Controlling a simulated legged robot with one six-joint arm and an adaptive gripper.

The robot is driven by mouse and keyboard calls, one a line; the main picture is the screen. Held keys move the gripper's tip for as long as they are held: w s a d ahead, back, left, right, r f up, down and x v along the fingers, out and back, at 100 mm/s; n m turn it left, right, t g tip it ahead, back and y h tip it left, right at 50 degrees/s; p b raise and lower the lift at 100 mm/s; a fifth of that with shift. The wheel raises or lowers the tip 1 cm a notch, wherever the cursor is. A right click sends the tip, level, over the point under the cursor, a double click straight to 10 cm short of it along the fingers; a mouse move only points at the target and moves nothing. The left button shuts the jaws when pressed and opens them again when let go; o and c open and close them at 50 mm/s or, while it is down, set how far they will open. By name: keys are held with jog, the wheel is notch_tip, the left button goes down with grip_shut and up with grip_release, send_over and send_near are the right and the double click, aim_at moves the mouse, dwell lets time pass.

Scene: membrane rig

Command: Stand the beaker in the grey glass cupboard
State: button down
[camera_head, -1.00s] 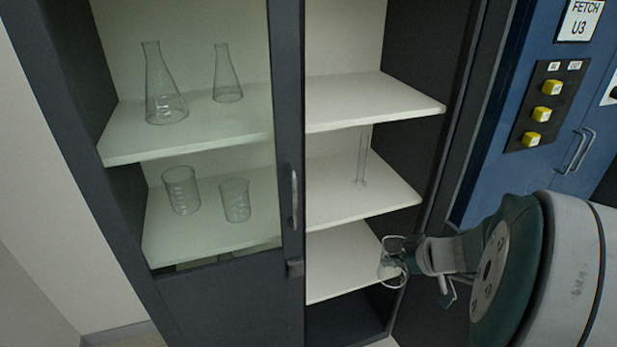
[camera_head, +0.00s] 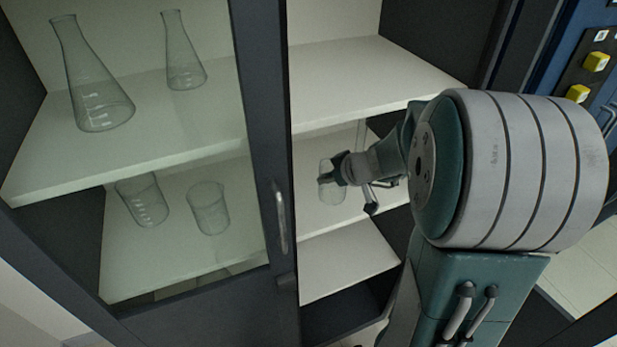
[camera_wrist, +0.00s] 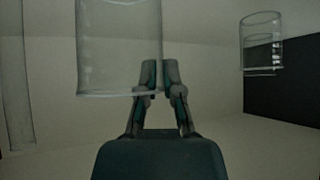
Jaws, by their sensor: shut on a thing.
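A clear glass beaker (camera_head: 332,190) is inside the open right side of the grey glass cupboard (camera_head: 262,130), at the middle shelf (camera_head: 315,222). It is about upright. My gripper (camera_head: 338,172) is shut on the beaker's wall, coming from the right. In the wrist view the beaker (camera_wrist: 118,50) stands at the fingertips of my gripper (camera_wrist: 158,75), its round base visible and its top cut off. I cannot tell whether the base touches the shelf.
A thin glass cylinder (camera_head: 361,132) stands on the same shelf, partly hidden by my arm; a tall glass shape (camera_wrist: 16,80) shows left in the wrist view. Behind the left glass door are two flasks (camera_head: 95,90) (camera_head: 183,60) and two beakers (camera_head: 143,200) (camera_head: 208,208). The upper right shelf (camera_head: 350,80) is empty.

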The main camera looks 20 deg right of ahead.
jog(key=x, duration=0.6)
jog(key=shift+w+d+r, duration=0.1)
jog(key=shift+w+r, duration=0.15)
jog(key=shift+w, duration=0.2)
jog(key=c, duration=0.8)
grip_release()
jog(key=shift+r, duration=0.1)
